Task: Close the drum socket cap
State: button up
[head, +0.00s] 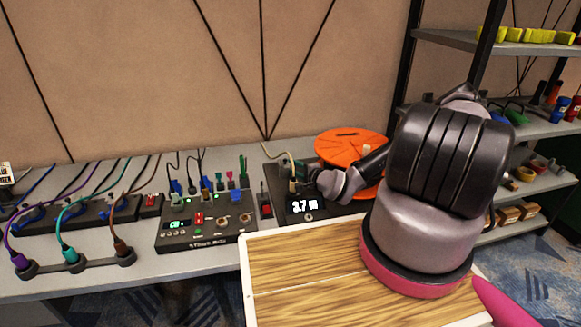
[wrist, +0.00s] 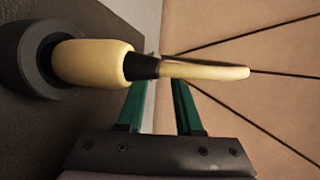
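The orange drum (head: 345,143) lies on the bench, partly behind my arm. Left of it is a dark panel (head: 275,178) with a lit display reading about 3.7. A cream plug (head: 293,185) with a cream cable stands at the panel, just left of my gripper (head: 303,173). In the wrist view, the cream plug (wrist: 95,62) sits in a dark round socket (wrist: 38,60), and its cable end crosses in front of my green fingertips. My gripper (wrist: 160,95) is open, with a gap between the fingers. I cannot make out a socket cap in either view.
A black switch box (head: 205,225) with several small plugs stands left of the panel. Purple, teal and brown plugs (head: 72,258) stand further left. A wooden-topped surface (head: 320,275) is in front. A shelf rack (head: 500,50) stands at the right.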

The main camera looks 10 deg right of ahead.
jog(key=v, duration=0.8)
jog(key=shift+s, duration=0.15)
jog(key=shift+d, duration=0.1)
